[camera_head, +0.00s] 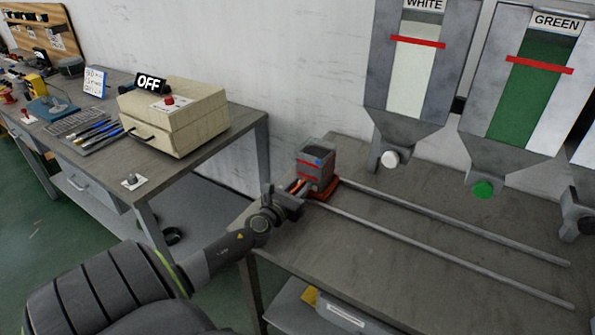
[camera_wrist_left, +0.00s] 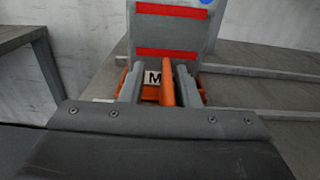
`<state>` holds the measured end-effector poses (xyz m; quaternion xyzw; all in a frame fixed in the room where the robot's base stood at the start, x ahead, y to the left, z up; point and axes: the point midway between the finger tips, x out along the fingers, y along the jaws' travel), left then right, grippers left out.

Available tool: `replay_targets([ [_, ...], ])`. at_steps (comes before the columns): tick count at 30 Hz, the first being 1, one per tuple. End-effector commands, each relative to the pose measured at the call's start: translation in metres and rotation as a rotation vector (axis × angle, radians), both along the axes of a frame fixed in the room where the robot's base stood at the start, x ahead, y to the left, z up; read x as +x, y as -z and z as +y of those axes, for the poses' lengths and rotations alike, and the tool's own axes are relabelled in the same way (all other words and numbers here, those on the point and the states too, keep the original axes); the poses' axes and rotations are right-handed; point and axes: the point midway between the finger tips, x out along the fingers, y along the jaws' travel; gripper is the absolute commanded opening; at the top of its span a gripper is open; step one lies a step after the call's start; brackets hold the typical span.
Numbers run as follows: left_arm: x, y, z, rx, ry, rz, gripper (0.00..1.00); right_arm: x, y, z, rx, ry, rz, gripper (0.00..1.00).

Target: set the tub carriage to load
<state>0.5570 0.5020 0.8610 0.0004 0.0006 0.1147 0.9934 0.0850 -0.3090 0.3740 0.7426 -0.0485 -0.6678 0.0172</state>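The tub carriage (camera_head: 324,190) is orange-red and sits at the left end of two rails. A grey tub (camera_head: 316,158) with red bands and a blue dot stands upright on it. My left gripper (camera_head: 294,191) is at the carriage's left side. In the left wrist view the gripper (camera_wrist_left: 159,88) is open, its two fingers on either side of an upright orange handle (camera_wrist_left: 167,82). The handle is nearer the right finger, and a gap shows at the left one. A white label marked M (camera_wrist_left: 152,78) shows behind the fingers. My right gripper is not in view.
Two rails (camera_head: 450,240) run right across the grey table, clear of objects. Above them hang a WHITE hopper (camera_head: 412,60) and a GREEN hopper (camera_head: 525,85) with spouts. A beige machine with an OFF sign (camera_head: 175,115) stands on the left bench.

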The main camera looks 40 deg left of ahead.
Motion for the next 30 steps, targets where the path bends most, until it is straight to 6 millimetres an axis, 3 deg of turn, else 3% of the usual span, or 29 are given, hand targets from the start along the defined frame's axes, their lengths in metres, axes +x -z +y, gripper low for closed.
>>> replay_targets([
  [8, -0.019, 0.001, -0.005, 0.000, 0.002, 0.001, 0.29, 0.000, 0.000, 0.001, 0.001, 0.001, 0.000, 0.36],
  [30, -0.152, 0.003, -0.034, 0.001, -0.001, 0.002, 0.29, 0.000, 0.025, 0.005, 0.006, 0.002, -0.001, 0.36],
])
